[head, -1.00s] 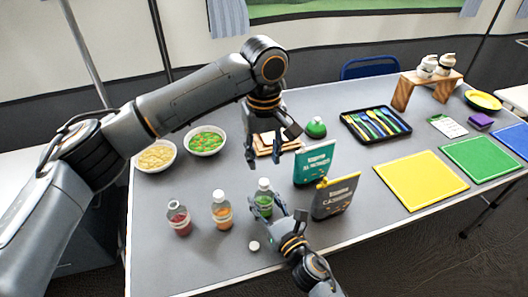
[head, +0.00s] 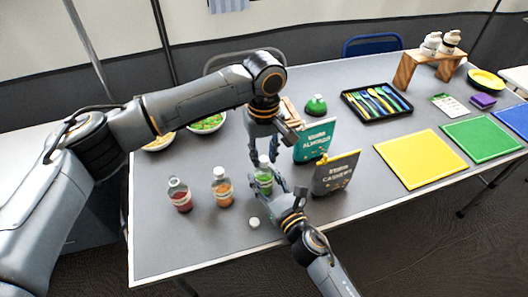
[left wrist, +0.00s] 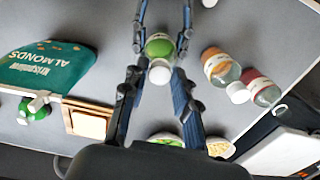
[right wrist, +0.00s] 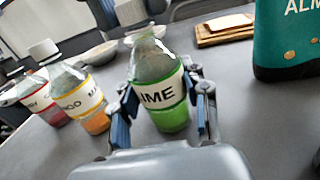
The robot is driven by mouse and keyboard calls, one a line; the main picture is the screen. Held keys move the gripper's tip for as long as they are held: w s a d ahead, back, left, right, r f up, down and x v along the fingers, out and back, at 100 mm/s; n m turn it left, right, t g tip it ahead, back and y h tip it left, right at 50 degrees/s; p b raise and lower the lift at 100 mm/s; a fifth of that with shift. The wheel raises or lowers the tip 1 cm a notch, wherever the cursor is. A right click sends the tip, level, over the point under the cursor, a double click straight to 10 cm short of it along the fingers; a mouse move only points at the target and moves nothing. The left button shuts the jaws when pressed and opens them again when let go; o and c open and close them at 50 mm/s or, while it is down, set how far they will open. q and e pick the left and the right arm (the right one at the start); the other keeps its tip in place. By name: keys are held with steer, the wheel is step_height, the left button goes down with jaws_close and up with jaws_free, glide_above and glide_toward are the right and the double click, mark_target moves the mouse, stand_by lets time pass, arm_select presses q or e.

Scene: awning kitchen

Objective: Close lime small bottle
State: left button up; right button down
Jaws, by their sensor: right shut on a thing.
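The lime bottle (head: 264,181) stands upright on the table with green liquid inside; its label shows in the right wrist view (right wrist: 157,95). My right gripper (head: 272,186) is shut around its body. My left gripper (head: 264,154) points down just above the bottle. In the left wrist view its fingers (left wrist: 154,76) are apart, on either side of the bottle's round white top (left wrist: 160,73), with gaps visible. I cannot tell whether that top is a seated cap. A loose white cap (head: 254,222) lies on the table in front of the bottle.
An orange mango bottle (head: 222,190) and a red bottle (head: 180,197) stand to the left. The almonds bag (head: 313,142) and cashews bag (head: 336,175) stand close on the right. Bowls (head: 208,123) are behind.

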arm_select(q)
jaws_close()
